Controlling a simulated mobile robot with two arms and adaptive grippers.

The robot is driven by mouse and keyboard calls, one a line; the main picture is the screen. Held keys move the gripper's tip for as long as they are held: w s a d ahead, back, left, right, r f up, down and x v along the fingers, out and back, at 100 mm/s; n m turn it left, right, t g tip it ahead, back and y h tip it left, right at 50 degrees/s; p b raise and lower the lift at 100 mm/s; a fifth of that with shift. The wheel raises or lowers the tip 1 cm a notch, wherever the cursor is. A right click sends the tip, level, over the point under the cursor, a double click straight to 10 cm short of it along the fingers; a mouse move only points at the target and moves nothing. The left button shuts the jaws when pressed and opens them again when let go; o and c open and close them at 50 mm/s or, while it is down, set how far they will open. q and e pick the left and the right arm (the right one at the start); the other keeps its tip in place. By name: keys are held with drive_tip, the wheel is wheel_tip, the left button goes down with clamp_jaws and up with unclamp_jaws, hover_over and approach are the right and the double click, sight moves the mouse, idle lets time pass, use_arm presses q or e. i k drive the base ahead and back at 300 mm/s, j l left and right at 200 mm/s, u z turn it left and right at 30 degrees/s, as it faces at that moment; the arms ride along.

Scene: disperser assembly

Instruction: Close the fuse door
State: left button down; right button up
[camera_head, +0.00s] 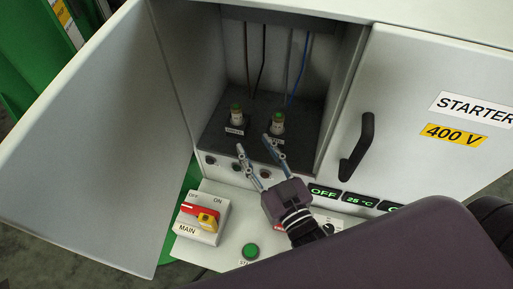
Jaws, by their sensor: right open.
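The fuse door (95,135) is a light grey panel swung wide open at the left of the cabinet. My left gripper is not in view.
The starter door (430,105) with a black handle (358,148) is shut at the right. Below are a main switch (203,218), a green button (251,251) and small displays (360,199). My dark arm covers the lower right. The space between the open door and my gripper looks clear.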

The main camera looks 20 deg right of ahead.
sight(95, 168)
drive_tip(key=k+j, duration=0.2)
drive_tip(key=k, duration=0.3)
drive_tip(key=k+j, duration=0.2)
drive_tip(key=k, duration=0.25)
